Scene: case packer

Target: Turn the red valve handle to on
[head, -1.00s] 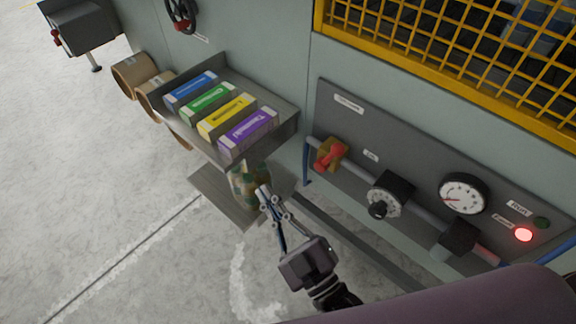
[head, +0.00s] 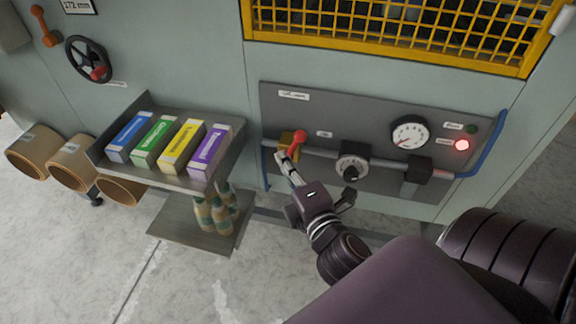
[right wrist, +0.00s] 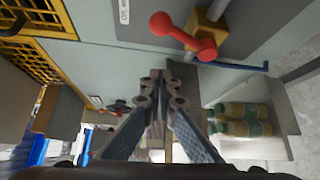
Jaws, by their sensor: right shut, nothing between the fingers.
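The red valve handle (head: 299,137) sits on a brass-yellow valve body (head: 287,145) at the left of the grey panel. In the right wrist view the handle (right wrist: 181,33) shows at top, with a red ball at its end, in front of the yellow body (right wrist: 208,26). My right gripper (head: 281,157) is shut and empty, its fingertips just below the valve in the head view. In the right wrist view the fingertips (right wrist: 163,72) are below the handle, and a gap shows between them in the picture; contact cannot be told. My left gripper is not in view.
The panel (head: 330,112) also carries a gauge (head: 410,133), a dial (head: 352,167) and a lit red lamp (head: 462,145). A shelf (head: 170,178) with several coloured boxes stands left, above a lower plate (head: 180,235) with bottles. A blue rail (head: 487,146) edges the panel.

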